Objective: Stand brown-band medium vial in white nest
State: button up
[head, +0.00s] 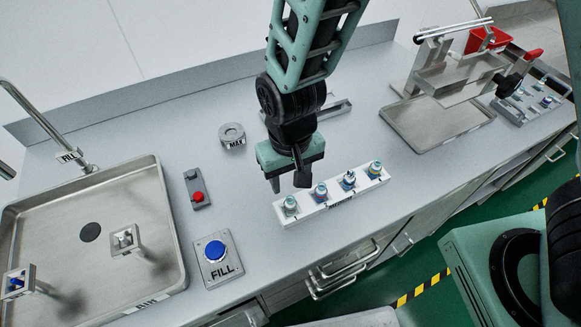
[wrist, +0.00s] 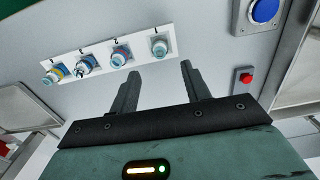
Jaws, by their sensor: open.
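A white block (head: 312,213) with several capped vials in a row stands on the bench, and it also shows in the wrist view (wrist: 98,62). Its vials include a grey-white one (head: 290,205), one with a reddish band (head: 321,192), a dark-topped one (head: 349,180) and one with a yellow-orange band (head: 375,169). I cannot tell which band is brown, or which place is the white nest. My gripper (head: 288,184) is open and empty, pointing down just behind the block's left end. In the wrist view the fingertips (wrist: 159,69) lie either side of the grey-white vial, apart from it.
A blue FILL button (head: 215,250), a red button (head: 198,197) and a sink (head: 80,290) lie to the left. A round MAX fixture (head: 232,135) stands behind. A metal tray (head: 435,125) and a rack (head: 535,101) are at the right. Bare bench surrounds the block.

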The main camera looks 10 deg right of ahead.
jog(key=s+d+r+n, duration=0.2)
jog(key=s+d+r, duration=0.2)
jog(key=r, duration=0.3)
jog(key=s+d+r+n, duration=0.2)
jog(key=s+d+r, duration=0.2)
jog(key=s+r, duration=0.3)
jog(key=shift+s+r+n+y, duration=0.2)
jog(key=shift+r+n+y, duration=0.1)
jog(key=shift+r, duration=0.45)
jog(key=shift+d, duration=0.1)
notch_tip(320, 180, down, 3)
jog(key=b, duration=0.3)
